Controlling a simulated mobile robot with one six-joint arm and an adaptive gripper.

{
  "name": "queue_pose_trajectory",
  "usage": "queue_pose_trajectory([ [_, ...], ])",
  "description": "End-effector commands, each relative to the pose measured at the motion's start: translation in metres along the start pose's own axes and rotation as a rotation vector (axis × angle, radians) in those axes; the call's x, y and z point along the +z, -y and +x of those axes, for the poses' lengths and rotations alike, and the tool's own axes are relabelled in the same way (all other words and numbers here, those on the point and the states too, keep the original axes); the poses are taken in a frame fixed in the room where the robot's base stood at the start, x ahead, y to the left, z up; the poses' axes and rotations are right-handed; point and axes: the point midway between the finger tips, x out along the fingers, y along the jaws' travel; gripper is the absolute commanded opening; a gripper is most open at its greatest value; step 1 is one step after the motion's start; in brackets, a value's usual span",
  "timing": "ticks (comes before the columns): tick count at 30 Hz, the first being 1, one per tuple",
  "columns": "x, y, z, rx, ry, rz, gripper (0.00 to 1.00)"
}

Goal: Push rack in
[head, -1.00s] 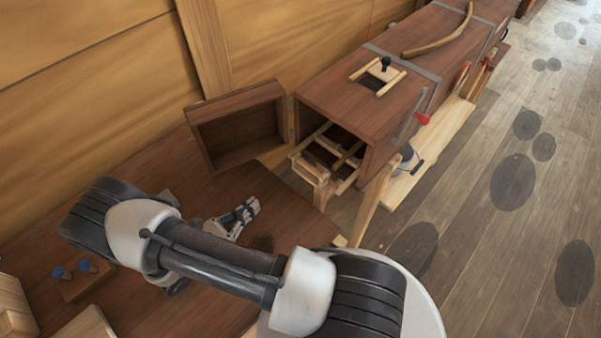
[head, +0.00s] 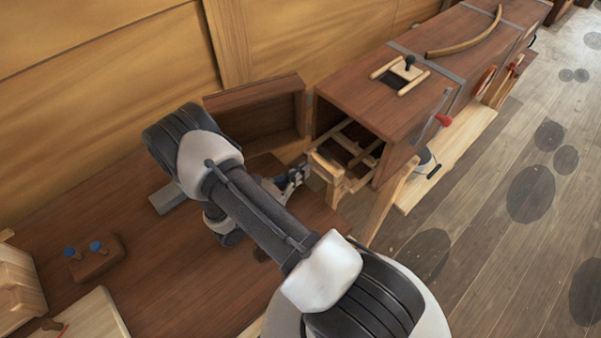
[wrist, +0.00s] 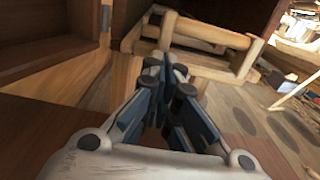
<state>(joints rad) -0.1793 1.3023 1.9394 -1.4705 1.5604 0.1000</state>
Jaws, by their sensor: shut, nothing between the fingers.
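The rack (head: 342,158) is a pale wooden frame of bars in the open end of a long brown wooden box (head: 375,108). Its front end sticks out a little past the box's mouth. The rack's front bars (wrist: 205,35) also show ahead in the wrist view. My gripper (head: 303,172) is shut and empty, just left of the rack's front end in the head view. In the wrist view my gripper (wrist: 168,68) points at the rack's front bars, with its fingertips close below them. I cannot tell whether they touch. The rack's far end is hidden inside the box.
An open brown door (head: 255,122) stands left of the box's mouth. A block with blue-topped pegs (head: 97,262) and pale wooden pieces (head: 85,318) lie at the left on the brown worktop (head: 170,290). The floor (head: 480,240) at the right is open.

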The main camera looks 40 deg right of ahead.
Motion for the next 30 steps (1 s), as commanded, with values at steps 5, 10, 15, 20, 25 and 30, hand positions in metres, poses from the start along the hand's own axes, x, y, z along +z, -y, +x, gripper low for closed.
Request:
queue_pose_trajectory([
  [5,0.000,0.000,0.000,0.001,0.000,0.000,0.00],
  [10,0.000,0.000,0.004,-0.002,0.000,0.000,0.00],
  [15,0.000,0.001,0.035,-0.007,0.000,0.000,0.00],
  [20,0.000,0.001,0.053,-0.003,0.001,0.000,0.00],
  [25,0.001,0.000,0.055,-0.001,0.001,0.000,0.00],
  [30,0.001,0.000,0.055,-0.002,0.002,0.001,0.00],
])
